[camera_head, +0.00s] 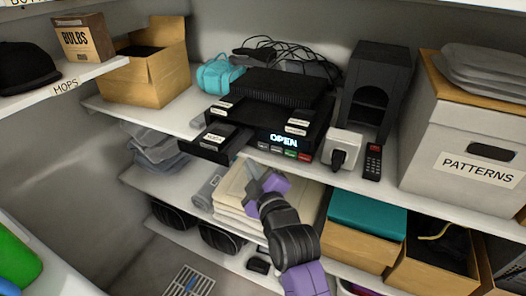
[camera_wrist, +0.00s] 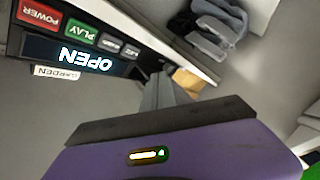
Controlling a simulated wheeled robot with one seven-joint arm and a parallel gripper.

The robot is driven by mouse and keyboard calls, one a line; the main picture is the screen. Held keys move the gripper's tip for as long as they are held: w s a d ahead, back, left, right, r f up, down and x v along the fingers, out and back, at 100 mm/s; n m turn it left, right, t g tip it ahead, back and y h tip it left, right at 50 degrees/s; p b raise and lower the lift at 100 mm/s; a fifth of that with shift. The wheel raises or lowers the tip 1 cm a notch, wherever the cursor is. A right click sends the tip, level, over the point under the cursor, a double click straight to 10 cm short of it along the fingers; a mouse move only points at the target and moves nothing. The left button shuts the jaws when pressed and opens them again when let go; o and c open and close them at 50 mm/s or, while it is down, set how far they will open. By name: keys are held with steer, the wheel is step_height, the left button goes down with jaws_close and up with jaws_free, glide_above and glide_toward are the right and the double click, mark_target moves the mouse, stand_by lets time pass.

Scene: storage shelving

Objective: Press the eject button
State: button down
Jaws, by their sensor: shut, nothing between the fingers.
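A black player (camera_head: 318,131) stands on the middle shelf, its lit display reading OPEN. A dark labelled tray (camera_head: 215,140) sticks out at its left front. Under the display are a red POWER button (camera_wrist: 38,14), a green PLAY button (camera_wrist: 80,32) and two grey buttons (camera_wrist: 109,43) (camera_wrist: 131,51); the grey buttons' small lettering is hard to read, so I cannot tell which is eject. My gripper (camera_head: 252,168) is shut and empty, below and in front of the player's button row. Its fingers (camera_wrist: 168,88) show apart from the buttons in the wrist view.
A white plug adapter (camera_head: 342,146) and a remote (camera_head: 373,162) lie right of the player, before a black tower (camera_head: 380,85). A PATTERNS box (camera_head: 470,145) stands farther right. Folded cream cloths (camera_head: 232,190) and a teal-topped box (camera_head: 366,217) fill the shelf below.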

steer(key=shift+w+d+b, duration=0.25)
steer(key=shift+w+b, duration=0.25)
steer(key=shift+w, duration=0.25)
steer(key=shift+w+d+b, duration=0.3)
steer(key=shift+w+b, duration=0.15)
steer(key=shift+w, duration=0.25)
steer(key=shift+w+d+b, duration=0.25)
steer(key=shift+w+b, duration=0.25)
steer(key=shift+w, duration=0.25)
steer(key=shift+w+d, duration=0.1)
steer(key=shift+w, duration=0.1)
steer(key=shift+w+b, duration=0.2)
steer(key=shift+b, duration=0.25)
steer(key=shift+w+d+b, duration=0.2)
steer(key=shift+w+b, duration=0.15)
stand_by(1.0)
steer(key=shift+s, duration=0.1)
steer(key=shift+s+a+p, duration=0.25)
steer(key=shift+s+p, duration=0.15)
steer(key=shift+s, duration=0.25)
steer(key=shift+s, duration=0.1)
steer(key=shift+s+a+p, duration=0.3)
steer(key=shift+s+p, duration=0.15)
steer(key=shift+s, duration=0.3)
steer(key=shift+s+a+p, duration=0.25)
steer(key=shift+s+p, duration=0.25)
steer(key=shift+s, duration=0.25)
steer(key=shift+s+a+p, duration=0.3)
steer(key=shift+s+p, duration=0.15)
steer(key=shift+s, duration=0.3)
